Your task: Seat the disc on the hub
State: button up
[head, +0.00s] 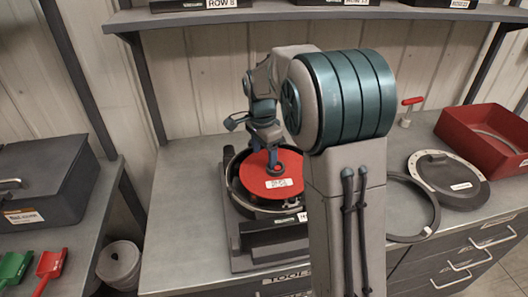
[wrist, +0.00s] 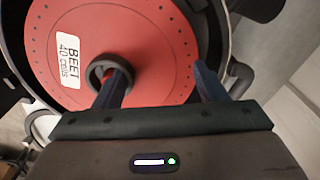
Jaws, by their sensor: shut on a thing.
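The red disc (head: 258,187) has a white label and a dark collar at its centre. In the wrist view the disc (wrist: 165,40) shows small holes near its rim and a label reading BEET, 40 cells. My gripper (head: 272,162) is shut on the disc from above. In the wrist view of my gripper (wrist: 162,75), one finger is at the collar and the other near the disc's edge. The disc lies over the round dark meter housing (head: 240,203), roughly within its rim. The hub is hidden under the disc; I cannot tell whether they touch.
On the bench right of my arm lie a dark ring (head: 433,212) and a round grey cover (head: 417,170). A red bin (head: 470,143) and a red-handled tool (head: 408,105) stand behind. A grey case (head: 45,205) and scoops (head: 50,266) are on the left bench. A shelf hangs above.

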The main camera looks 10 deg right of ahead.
jog(key=shift+f, duration=0.35)
jog(key=shift+s+f, duration=0.15)
jog(key=shift+f, duration=0.1)
dwell(0.6)
